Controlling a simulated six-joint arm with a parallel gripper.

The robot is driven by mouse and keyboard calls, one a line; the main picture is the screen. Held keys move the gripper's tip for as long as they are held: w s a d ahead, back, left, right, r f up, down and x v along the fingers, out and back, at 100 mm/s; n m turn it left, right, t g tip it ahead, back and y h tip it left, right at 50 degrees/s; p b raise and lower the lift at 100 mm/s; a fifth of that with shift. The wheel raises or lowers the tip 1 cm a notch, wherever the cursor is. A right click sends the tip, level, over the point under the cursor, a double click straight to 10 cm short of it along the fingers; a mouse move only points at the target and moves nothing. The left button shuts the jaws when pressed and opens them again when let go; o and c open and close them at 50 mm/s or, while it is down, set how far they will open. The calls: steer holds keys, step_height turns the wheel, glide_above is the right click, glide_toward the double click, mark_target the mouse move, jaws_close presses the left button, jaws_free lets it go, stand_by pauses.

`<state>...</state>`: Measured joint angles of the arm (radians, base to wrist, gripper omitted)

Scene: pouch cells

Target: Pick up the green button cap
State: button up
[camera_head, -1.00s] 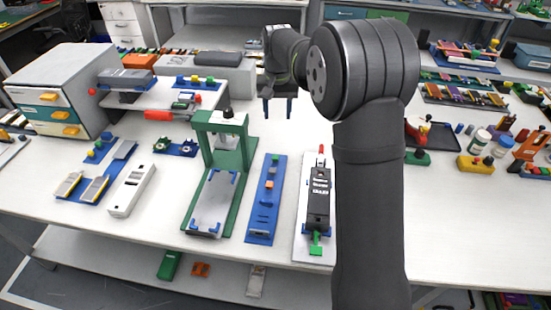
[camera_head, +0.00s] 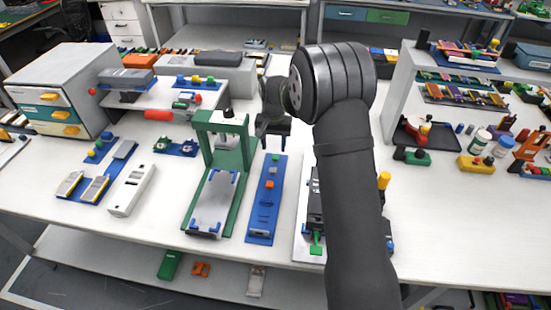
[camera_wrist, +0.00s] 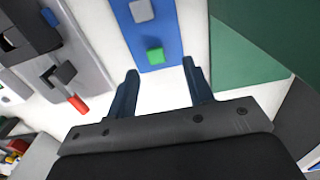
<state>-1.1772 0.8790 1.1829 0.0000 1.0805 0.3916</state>
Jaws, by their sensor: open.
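The green button cap (camera_wrist: 155,56) is a small green block on the near end of a blue board (camera_wrist: 152,30) in the wrist view. In the head view it sits at the far end of the blue board (camera_head: 262,210), where it is too small to make out clearly. My gripper (camera_wrist: 160,72) is open and empty, with its two dark blue fingers apart. The cap shows ahead of and between the fingertips, not touching them. In the head view my gripper (camera_head: 271,140) hovers at the far end of the board.
A grey block (camera_wrist: 141,11) sits on the board beyond the cap. A green press frame (camera_head: 245,145) stands just left of my gripper. A black device (camera_head: 314,205) on a light plate lies to the right, partly behind my arm. A red-tipped part (camera_wrist: 77,103) shows at left.

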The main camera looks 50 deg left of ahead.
mark_target(275, 158)
steer(key=f, duration=0.5)
steer(key=shift+w+d+f, duration=0.1)
steer(key=shift+d, duration=0.25)
jaws_close()
